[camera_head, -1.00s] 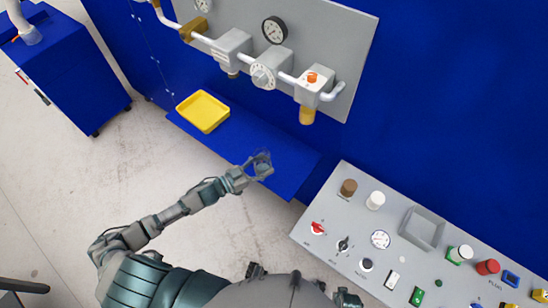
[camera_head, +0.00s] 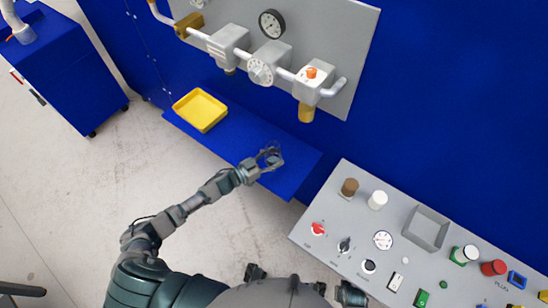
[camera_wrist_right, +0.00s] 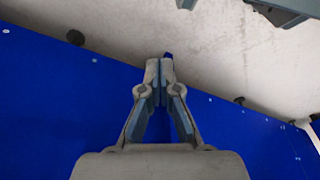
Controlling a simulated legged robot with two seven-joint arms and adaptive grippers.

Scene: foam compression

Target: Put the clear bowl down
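The clear bowl (camera_head: 273,153) is small and see-through, over the right part of the blue shelf (camera_head: 235,147) in the head view. My left gripper (camera_head: 269,160) is at the bowl, with its fingers around it, and appears to hold it. Whether the bowl touches the shelf I cannot tell. My right gripper (camera_wrist_right: 159,72) shows in the right wrist view. Its fingers are together with nothing visible between them.
A yellow tray (camera_head: 200,110) lies on the shelf's left part. Bare shelf lies between tray and bowl. Pipes and gauges hang on a grey panel (camera_head: 330,25) above. A grey control console (camera_head: 330,215) with knobs and buttons stands at the right.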

